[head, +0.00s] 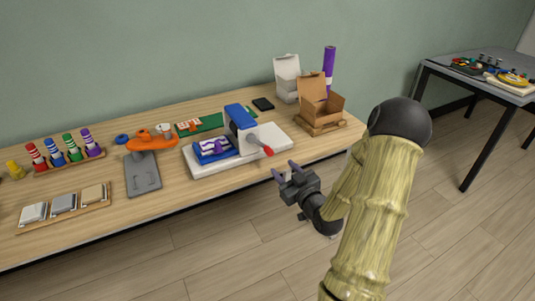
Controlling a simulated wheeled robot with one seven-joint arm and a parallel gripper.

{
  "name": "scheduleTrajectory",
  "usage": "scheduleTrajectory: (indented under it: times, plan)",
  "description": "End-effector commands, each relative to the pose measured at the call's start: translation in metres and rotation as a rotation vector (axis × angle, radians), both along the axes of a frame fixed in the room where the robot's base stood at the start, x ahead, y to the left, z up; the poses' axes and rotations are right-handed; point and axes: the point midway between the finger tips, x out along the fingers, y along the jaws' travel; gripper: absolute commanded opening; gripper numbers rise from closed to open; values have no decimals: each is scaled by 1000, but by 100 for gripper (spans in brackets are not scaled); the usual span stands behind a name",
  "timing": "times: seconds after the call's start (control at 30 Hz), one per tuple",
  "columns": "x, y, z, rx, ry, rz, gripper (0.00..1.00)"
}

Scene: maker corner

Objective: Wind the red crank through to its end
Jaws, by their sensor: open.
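The red crank handle (268,151) sticks out on a grey arm at the right side of a blue machine (238,128). The machine stands on a white base (283,137) near the table's front edge, with a blue tray holding purple and white parts (213,147) at its left. The exact gap in depth is hard to tell.
The wooden table (185,192) runs along the wall. An open cardboard box (320,103) stands right of the machine, a grey stand with an orange top (143,170) to its left. A second table (480,80) is at the far right. The floor in front is clear.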

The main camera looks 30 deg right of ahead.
Motion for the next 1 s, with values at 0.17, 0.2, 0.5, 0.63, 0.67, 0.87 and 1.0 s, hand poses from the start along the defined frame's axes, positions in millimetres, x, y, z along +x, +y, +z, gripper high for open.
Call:
scheduleTrajectory:
  times: [0.17,0.2,0.5,0.63,0.67,0.87,1.0]
  plan:
    - [33,2,0,-1,-2,1,45]
    - [40,3,0,-1,-2,3,45]
    - [92,7,0,0,-2,4,45]
    - [106,7,0,1,0,3,45]
    - [108,7,0,0,-1,3,45]
    - [111,7,0,1,1,2,45]
    - [111,6,0,1,1,2,43]
